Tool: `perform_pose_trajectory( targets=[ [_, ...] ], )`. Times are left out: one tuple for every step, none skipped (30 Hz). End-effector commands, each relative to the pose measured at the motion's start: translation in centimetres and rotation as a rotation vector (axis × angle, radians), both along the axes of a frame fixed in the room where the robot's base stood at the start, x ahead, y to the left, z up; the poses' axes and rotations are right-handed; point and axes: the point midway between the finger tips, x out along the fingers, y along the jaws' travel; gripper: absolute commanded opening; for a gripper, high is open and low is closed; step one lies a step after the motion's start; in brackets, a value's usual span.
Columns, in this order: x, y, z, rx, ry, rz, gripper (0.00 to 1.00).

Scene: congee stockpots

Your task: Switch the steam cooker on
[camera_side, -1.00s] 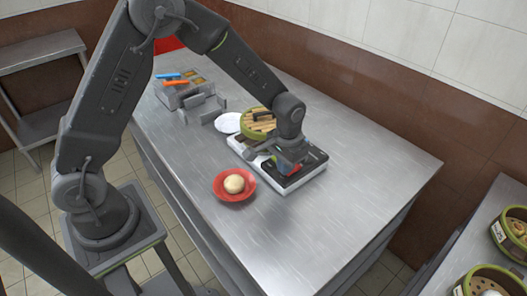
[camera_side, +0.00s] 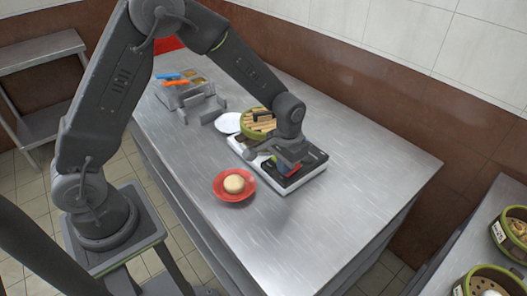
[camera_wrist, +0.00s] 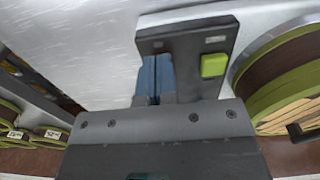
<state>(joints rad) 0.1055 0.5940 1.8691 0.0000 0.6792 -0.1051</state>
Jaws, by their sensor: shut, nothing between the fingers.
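The steam cooker (camera_side: 313,164) is a flat black and white unit on the steel table, below my wrist in the side view. In the wrist view its dark control panel (camera_wrist: 188,42) carries a bright green square (camera_wrist: 213,65) on the right and small pale marks along the edge. My gripper (camera_wrist: 154,62) is shut and empty, its blue fingers together over the left part of this panel, beside the green square. I cannot tell whether the fingertips touch the panel; they hide what lies beneath them. In the side view my gripper (camera_side: 287,171) is at the cooker's front part.
A round bamboo steamer (camera_side: 256,126) with a handled lid sits at the cooker's back end. A red plate (camera_side: 222,193) with a pale bun (camera_side: 234,184) is close on the left. A white plate (camera_side: 228,123) and grey holders (camera_side: 205,103) stand behind. The table's right side is clear.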

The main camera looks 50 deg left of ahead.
Motion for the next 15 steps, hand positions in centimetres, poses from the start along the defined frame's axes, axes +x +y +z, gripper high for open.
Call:
perform_pose_trajectory(
  targets=[
    [0.1, 0.0, 0.4, 0.0, -0.003, 0.0, 0.0],
    [0.1, 0.0, 0.6, 0.0, -0.004, 0.0, 0.0],
    [0.1, 0.0, 0.9, 0.0, -0.004, 0.0, 0.0],
    [0.1, 0.0, 1.2, 0.0, -0.003, 0.0, 0.0],
    [0.1, 0.0, 1.4, 0.0, -0.003, 0.0, 0.0],
    [0.1, 0.0, 1.7, 0.0, -0.004, 0.0, 0.0],
    [0.1, 0.0, 1.9, 0.0, -0.004, 0.0, 0.0],
    [0.1, 0.0, 2.2, 0.0, -0.004, 0.0, 0.0],
    [0.1, 0.0, 2.5, 0.0, -0.003, 0.0, 0.0],
    [0.1, 0.0, 2.7, 0.0, -0.003, 0.0, 0.0],
    [0.1, 0.0, 2.9, 0.0, -0.003, 0.0, 0.0],
    [0.1, 0.0, 3.2, 0.0, -0.004, 0.0, 0.0],
    [0.1, 0.0, 3.4, 0.0, -0.003, 0.0, 0.0],
    [0.1, 0.0, 3.7, 0.0, -0.003, 0.0, 0.0],
    [0.1, 0.0, 4.0, 0.0, -0.003, 0.0, 0.0]
  ],
)
